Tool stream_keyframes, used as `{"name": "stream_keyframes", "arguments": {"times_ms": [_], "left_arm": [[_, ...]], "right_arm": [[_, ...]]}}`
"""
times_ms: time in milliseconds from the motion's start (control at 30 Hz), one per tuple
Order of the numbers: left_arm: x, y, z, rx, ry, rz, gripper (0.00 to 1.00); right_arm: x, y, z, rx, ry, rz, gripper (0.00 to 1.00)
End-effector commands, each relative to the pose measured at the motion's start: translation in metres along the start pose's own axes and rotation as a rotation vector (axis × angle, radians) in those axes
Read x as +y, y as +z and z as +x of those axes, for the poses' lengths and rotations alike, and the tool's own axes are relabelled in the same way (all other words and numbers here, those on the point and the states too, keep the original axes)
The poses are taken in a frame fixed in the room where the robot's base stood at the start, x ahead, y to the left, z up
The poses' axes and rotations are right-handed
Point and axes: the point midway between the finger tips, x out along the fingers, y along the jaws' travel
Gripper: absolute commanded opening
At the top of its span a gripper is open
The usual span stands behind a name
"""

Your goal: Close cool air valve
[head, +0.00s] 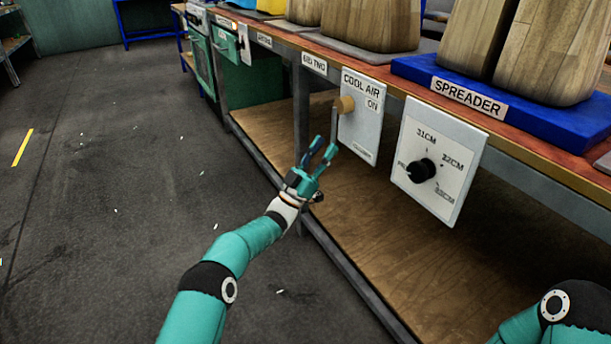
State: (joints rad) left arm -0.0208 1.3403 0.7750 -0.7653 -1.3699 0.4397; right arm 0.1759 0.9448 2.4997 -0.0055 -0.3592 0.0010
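The cool air panel (367,135) is a light grey plate on the front of the bench, labelled "COOL AIR" and "ON". A brass-coloured valve fitting (345,104) sticks out from its left side. A thin grey valve handle (334,122) stands roughly vertical in front of the fitting, its lower end near my gripper. My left gripper (323,148) is open, with two teal fingers pointing up just below the handle. I cannot tell whether a finger touches the handle. My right arm shows at the lower right, but its gripper is out of view.
A white dial panel (445,142) with a black knob (420,170) hangs right of the cool air panel. The blue spreader block (575,118) and wooden blocks stand on the bench. A wooden lower shelf (375,235) lies below.

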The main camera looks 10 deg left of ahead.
Motion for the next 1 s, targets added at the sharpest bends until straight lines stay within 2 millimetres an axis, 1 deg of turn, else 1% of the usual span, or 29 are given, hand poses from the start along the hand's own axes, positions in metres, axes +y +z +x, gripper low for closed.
{"name": "stream_keyframes", "arguments": {"times_ms": [200, 300, 400, 500, 600, 1000], "left_arm": [[-0.001, 0.001, -0.042, -0.004, -0.003, 0.0, 0.37], [-0.001, 0.001, -0.058, -0.003, -0.003, 0.0, 0.37], [-0.001, 0.001, -0.069, -0.002, -0.002, 0.001, 0.37], [-0.001, 0.001, -0.075, -0.002, -0.002, 0.001, 0.37], [-0.001, 0.0, -0.077, -0.001, -0.001, 0.001, 0.37], [-0.001, 0.001, -0.077, -0.001, -0.001, 0.001, 0.37]], "right_arm": [[0.0, 0.0, 0.0, 0.0, 0.0, 0.0, 0.36], [0.0, 0.0, 0.0, 0.0, 0.0, 0.0, 0.36], [0.0, 0.0, 0.0, 0.0, 0.0, 0.0, 0.36], [0.0, 0.0, 0.0, 0.0, 0.0, 0.0, 0.36], [0.0, 0.0, 0.0, 0.0, 0.0, 0.0, 0.36], [0.0, 0.0, 0.001, 0.0, 0.0, 0.0, 0.36]]}}
